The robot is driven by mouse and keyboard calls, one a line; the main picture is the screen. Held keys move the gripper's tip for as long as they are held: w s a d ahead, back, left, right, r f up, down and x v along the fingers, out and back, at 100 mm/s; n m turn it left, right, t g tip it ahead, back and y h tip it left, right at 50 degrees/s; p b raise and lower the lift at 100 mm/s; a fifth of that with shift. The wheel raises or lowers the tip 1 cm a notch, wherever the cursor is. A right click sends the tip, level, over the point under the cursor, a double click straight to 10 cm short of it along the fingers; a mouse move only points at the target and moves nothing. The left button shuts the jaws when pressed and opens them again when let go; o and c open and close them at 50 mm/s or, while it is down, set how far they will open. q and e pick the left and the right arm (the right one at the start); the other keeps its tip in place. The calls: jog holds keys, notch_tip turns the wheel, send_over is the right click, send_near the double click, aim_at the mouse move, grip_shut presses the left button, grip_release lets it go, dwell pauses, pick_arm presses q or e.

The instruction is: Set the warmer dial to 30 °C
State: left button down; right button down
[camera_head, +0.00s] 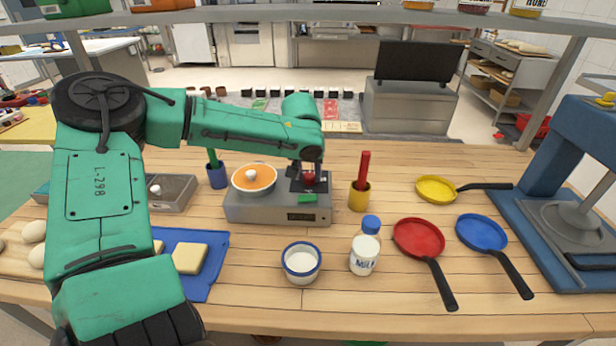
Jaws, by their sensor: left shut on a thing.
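The warmer (262,211) is a grey box on the wooden table, with a small dark display (301,217) on its front right. The red dial (309,179) shows on the warmer's right part, largely hidden by my gripper. My left gripper (308,182) points down over the warmer and is shut on the dial. The display reading is too small to tell. My right gripper is not in view.
A yellow cup with a red handle (359,195) stands close right of the warmer. A white bowl (301,263) and milk bottle (364,253) stand in front. Red (419,238), blue (481,232) and yellow (436,189) pans lie at right. A blue press (575,165) stands far right.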

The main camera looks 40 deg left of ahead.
pick_arm(q)
jog(key=n+y+b, duration=0.1)
jog(key=n, duration=0.2)
jog(key=shift+w+d+n+g, duration=0.1)
jog(key=shift+w+n+g, duration=0.05)
jog(key=shift+n+g, duration=0.25)
jog(key=n+g+y, duration=0.1)
jog(key=n, duration=0.2)
jog(key=shift+w+d+n+b, duration=0.1)
jog(key=shift+n+b, duration=0.2)
jog(key=n+g, duration=0.1)
jog(key=n, duration=0.2)
jog(key=shift+w+n+g, duration=0.15)
jog(key=shift+n+g, duration=0.15)
jog(key=shift+w+r+n+g, duration=0.1)
jog(key=shift+n+g, duration=0.6)
jog(key=shift+n, duration=1.4)
jog(key=shift+c, duration=2.1)
grip_release()
